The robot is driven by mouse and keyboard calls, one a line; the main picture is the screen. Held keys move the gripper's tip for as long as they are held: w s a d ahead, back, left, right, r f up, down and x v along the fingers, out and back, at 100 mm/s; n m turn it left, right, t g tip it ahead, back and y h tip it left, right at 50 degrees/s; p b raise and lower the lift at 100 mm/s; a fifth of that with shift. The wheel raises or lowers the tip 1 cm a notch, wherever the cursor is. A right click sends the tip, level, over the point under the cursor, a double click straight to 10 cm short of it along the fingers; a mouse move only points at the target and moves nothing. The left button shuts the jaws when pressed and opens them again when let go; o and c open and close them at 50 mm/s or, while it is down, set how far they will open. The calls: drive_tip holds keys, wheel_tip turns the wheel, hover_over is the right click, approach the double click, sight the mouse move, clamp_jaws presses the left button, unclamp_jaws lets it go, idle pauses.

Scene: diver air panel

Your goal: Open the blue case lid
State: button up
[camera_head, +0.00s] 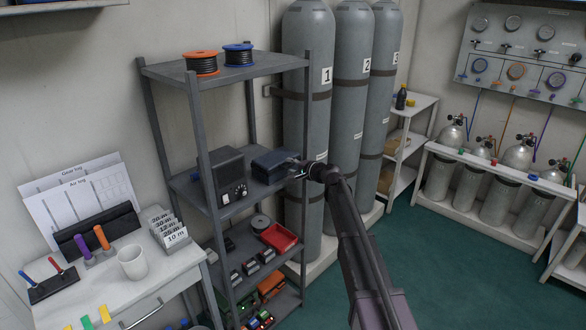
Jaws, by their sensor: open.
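The blue case (272,164) is a small dark blue box on the middle shelf of the grey rack, at the shelf's right end. Its lid looks closed. My gripper (298,170) is at the case's right front side, reaching in from the lower right on my arm. The gripper is open, with its fingers close to the case's edge. I cannot tell whether they touch it. The gripper hides part of the case's right end.
A dark box with dials (226,174) stands just left of the case. The rack's upper shelf (215,70) is above, and its right front post (304,120) is close to my gripper. Tall grey cylinders (310,110) stand behind. Green floor (440,240) is clear at right.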

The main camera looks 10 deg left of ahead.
drive_tip(key=shift+c, duration=0.2)
clamp_jaws()
drive_tip(key=shift+d, duration=0.15)
drive_tip(key=shift+w+r, duration=0.1)
drive_tip(key=shift+r+p, duration=0.1)
drive_tip(key=shift+p, duration=0.25)
